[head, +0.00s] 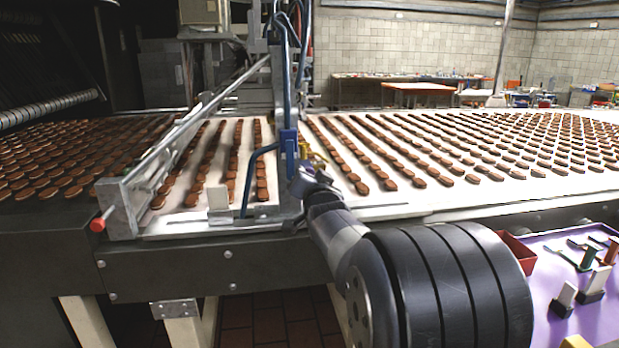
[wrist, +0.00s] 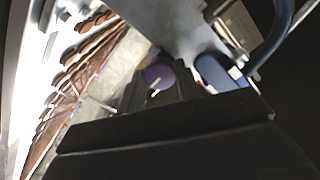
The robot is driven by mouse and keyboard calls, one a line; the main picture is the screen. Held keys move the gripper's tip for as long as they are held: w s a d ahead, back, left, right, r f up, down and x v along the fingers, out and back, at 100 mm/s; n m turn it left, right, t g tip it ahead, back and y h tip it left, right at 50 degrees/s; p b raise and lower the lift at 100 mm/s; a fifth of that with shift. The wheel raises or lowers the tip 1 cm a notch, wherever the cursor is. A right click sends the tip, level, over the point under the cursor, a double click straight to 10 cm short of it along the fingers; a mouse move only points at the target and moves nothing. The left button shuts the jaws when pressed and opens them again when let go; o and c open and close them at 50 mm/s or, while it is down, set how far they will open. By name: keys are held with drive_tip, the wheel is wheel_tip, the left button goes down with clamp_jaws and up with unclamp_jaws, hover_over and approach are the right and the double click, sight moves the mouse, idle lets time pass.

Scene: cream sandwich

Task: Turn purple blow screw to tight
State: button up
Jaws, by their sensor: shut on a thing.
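The purple blow screw (wrist: 157,76) shows as a round purple knob in the wrist view, between the two dark fingers of my gripper (wrist: 160,88). My gripper is shut on it. In the head view my gripper (head: 308,178) is at the upright metal post of the machine, just below the blue fitting (head: 288,141). The screw cannot be made out in the head view, and its thread and how tight it sits are hidden. The blue fitting also shows in the wrist view (wrist: 212,72), right of the knob.
A white conveyor (head: 420,208) carries rows of brown biscuits behind my arm. A blue hose (head: 250,175) curves down left of the post. A metal guide rail with a red knob (head: 98,225) is at the left. A purple table (head: 600,322) with brushes is at the lower right.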

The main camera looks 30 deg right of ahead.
drive_tip(key=shift+m, duration=0.4)
drive_tip(key=o, duration=1)
drive_tip(key=shift+r, duration=0.1)
drive_tip(key=shift+s, duration=0.1)
